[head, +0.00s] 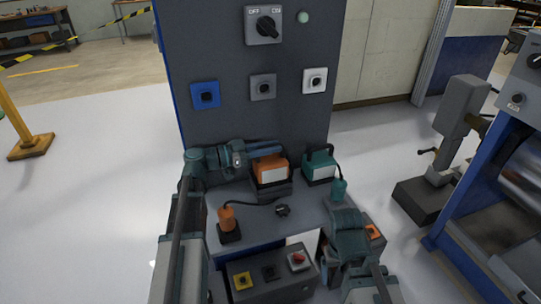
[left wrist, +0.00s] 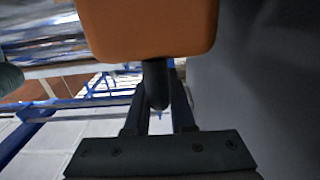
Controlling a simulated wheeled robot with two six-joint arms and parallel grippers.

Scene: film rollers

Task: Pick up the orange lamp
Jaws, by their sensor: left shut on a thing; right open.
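The orange lamp (head: 270,170), with a pale front panel, is at the back of the grey bench against the dark panel. A dark block is directly beneath it; I cannot tell whether they touch. My left gripper (head: 268,147) reaches in from the left at the lamp's top. In the left wrist view, the orange lamp body (left wrist: 150,28) fills the top, and its dark handle (left wrist: 156,85) lies between the fingers of my left gripper (left wrist: 160,105), which is shut on it. My right gripper (head: 345,214) is over the bench's right side; its fingers are hard to make out.
A teal lamp (head: 320,166) stands just right of the orange one. An orange plug (head: 227,218) with a dark cable and a teal plug (head: 338,189) are on the bench (head: 258,218). A control box (head: 270,276) is in front.

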